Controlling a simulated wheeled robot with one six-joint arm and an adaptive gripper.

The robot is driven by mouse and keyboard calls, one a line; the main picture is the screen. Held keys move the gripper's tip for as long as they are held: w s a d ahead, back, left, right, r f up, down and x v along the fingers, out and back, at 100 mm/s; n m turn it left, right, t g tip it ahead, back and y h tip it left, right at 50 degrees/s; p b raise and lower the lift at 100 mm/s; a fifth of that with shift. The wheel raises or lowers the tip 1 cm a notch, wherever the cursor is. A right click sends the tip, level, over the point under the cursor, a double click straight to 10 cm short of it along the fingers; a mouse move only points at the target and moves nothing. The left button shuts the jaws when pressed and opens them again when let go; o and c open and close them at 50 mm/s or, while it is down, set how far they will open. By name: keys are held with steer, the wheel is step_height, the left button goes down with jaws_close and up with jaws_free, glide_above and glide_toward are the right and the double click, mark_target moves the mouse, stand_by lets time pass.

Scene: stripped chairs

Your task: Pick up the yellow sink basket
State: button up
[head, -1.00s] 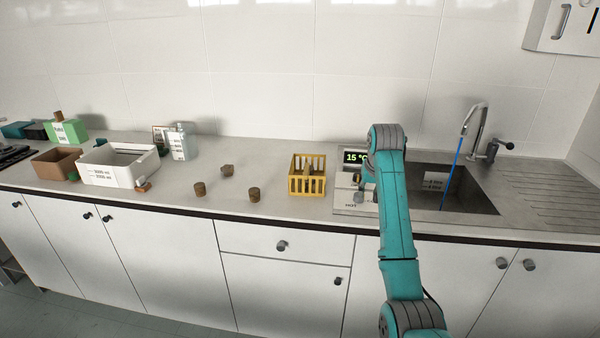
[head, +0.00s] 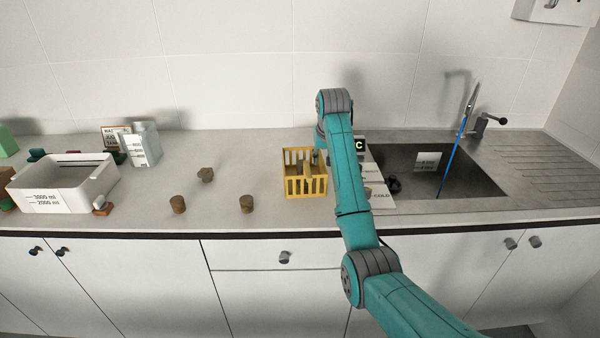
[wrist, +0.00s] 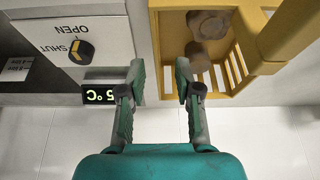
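The yellow sink basket (head: 304,194) stands upright on the counter, just left of the sink panel in the head view. In the wrist view its slatted wall (wrist: 172,28) fills the upper right, with brown lumps (wrist: 210,24) inside it. My gripper (wrist: 160,78) is open and empty. In the wrist view its right finger overlaps the basket's edge and its left finger is over the gap beside the sink panel. I cannot tell whether it touches the basket. In the head view my arm hides most of the gripper, by the basket's right side.
Several brown cork-like pieces (head: 246,203) sit on the counter left of the basket. A white bin (head: 70,182) stands farther left. The sink panel has an OPEN/SHUT knob (wrist: 81,52) and a lit display (head: 360,145). The sink (head: 470,190) and tap (head: 481,125) are to the right.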

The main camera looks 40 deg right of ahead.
mark_target(322, 171)
steer(key=shift+x, duration=1.25)
steer(key=shift+s+x, duration=0.15)
steer(key=shift+x, duration=1.15)
steer(key=shift+s+x, duration=0.15)
steer(key=shift+x, duration=1.15)
jaws_close()
